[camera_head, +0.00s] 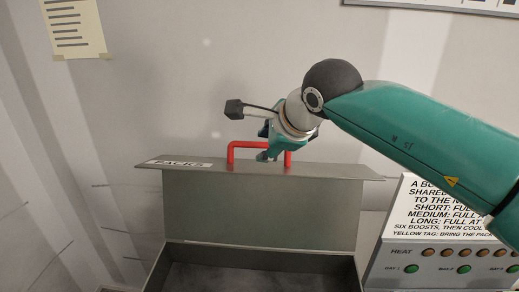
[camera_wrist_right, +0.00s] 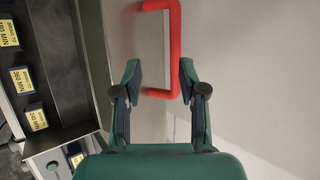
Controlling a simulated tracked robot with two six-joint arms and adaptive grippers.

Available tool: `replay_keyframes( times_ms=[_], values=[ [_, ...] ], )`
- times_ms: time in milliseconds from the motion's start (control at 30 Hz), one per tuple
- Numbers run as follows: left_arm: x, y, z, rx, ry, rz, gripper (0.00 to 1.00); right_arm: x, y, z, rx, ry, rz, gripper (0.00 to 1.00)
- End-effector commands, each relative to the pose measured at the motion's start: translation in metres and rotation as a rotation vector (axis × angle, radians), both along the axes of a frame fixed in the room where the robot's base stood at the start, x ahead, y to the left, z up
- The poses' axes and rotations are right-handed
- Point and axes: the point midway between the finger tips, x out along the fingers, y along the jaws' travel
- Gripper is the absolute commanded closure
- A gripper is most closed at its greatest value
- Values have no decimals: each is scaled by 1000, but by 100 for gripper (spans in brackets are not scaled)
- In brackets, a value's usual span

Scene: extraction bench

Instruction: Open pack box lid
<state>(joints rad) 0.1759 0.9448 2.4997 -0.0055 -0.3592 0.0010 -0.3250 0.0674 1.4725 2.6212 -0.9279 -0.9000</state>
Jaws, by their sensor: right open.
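The pack box (camera_head: 250,279) is at the bottom of the head view. Its grey lid (camera_head: 262,212), labelled "PACKS", stands raised, roughly upright, at the back of the dark interior. A red handle (camera_head: 232,150) sticks up from the lid's top edge; it also shows in the right wrist view (camera_wrist_right: 175,35). My right gripper (camera_head: 268,154) is at the handle, in front of part of it. In the wrist view its jaws (camera_wrist_right: 160,76) are open, with the handle's near end between or just beyond the fingertips. I cannot tell whether they touch it. My left gripper is not in view.
A white panel (camera_head: 440,222) with printed text and rows of lights stands right of the box. In the wrist view, several yellow-labelled packs (camera_wrist_right: 22,79) sit in a dark container at left. A plain wall (camera_head: 150,60) is behind the lid.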

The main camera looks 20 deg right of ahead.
Motion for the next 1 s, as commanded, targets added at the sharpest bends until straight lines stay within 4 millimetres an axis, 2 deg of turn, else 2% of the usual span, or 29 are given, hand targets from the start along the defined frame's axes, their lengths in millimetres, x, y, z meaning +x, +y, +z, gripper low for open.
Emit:
replay_keyframes(
  times_ms=[200, 400, 867, 1000],
  values=[
    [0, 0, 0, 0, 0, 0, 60, -31, -3, 30, 1, -5, 1, 59],
    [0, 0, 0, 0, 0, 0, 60, -45, -4, 44, 0, -2, 0, 59],
    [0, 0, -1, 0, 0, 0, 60, -47, -4, 46, -17, -3, 18, 59],
    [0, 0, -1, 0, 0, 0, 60, -30, 1, 66, -85, -134, 105, 59]
  ],
)
